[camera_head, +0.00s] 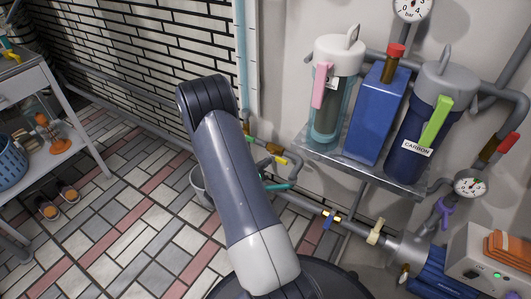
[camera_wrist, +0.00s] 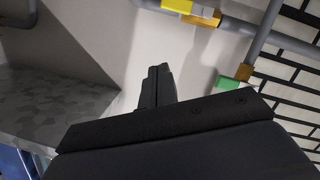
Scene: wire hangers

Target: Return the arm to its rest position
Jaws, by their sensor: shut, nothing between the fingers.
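My gripper (camera_wrist: 157,88) shows in the wrist view as dark fingers close together, shut and empty. It points toward a pale wall, with pipes and the underside of a grey surface around it. In the head view my grey arm (camera_head: 240,190) rises from the bottom middle and bends at a dark joint near the tiled wall. The gripper itself is hidden in the head view.
A metal shelf (camera_head: 345,165) on the right carries filter housings, one labelled CARBON (camera_head: 418,130), and a blue box (camera_head: 375,115). Pipes with coloured valves run below it. A grey cart (camera_head: 70,125) stands at left. The tiled floor (camera_head: 110,235) between is open.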

